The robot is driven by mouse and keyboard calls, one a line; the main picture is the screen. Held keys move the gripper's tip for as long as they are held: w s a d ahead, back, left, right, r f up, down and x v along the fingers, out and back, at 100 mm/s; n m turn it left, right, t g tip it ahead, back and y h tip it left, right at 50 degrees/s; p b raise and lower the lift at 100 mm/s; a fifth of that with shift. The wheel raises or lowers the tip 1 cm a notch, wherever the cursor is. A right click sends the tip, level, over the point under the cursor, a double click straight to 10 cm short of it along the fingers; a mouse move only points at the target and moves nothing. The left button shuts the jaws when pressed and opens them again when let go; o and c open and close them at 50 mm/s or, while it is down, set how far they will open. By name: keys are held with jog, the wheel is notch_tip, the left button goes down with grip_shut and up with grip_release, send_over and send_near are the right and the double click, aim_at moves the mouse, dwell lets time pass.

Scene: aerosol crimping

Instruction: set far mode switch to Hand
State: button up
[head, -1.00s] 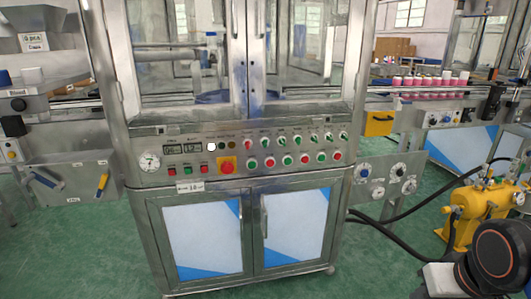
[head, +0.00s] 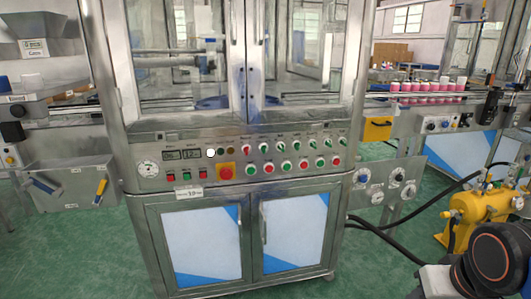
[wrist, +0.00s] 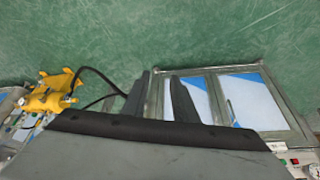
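The control panel (head: 250,162) of the steel crimping machine faces me in the middle of the head view. An upper row of small selector switches (head: 297,145) runs along its right half, above a row of red and green push buttons (head: 302,164). The labels are too small to read, so I cannot tell which switch is the far mode switch or where it points. My gripper (wrist: 160,82) shows in the wrist view with its two dark fingers apart and nothing between them. It is over the floor and the cabinet doors, away from the switches.
A yellow pump unit (head: 478,215) with black hoses stands on the green floor at right. A side panel with dials (head: 380,187) juts out right of the cabinet. A conveyor with pink cans (head: 425,97) runs behind it. The floor before the cabinet is clear.

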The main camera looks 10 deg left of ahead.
jog(key=w+a+r+t+y, duration=0.2)
jog(key=w+a, duration=0.4)
jog(key=w, duration=0.4)
jog(key=m+t+y, duration=0.2)
jog(key=t+y, duration=0.1)
jog(key=t, duration=0.7)
send_near(265, 149)
jog(key=x, duration=0.8)
jog(key=shift+w+f, duration=0.25)
jog(key=shift+w, duration=0.1)
jog(key=shift+c, duration=0.6)
grip_shut()
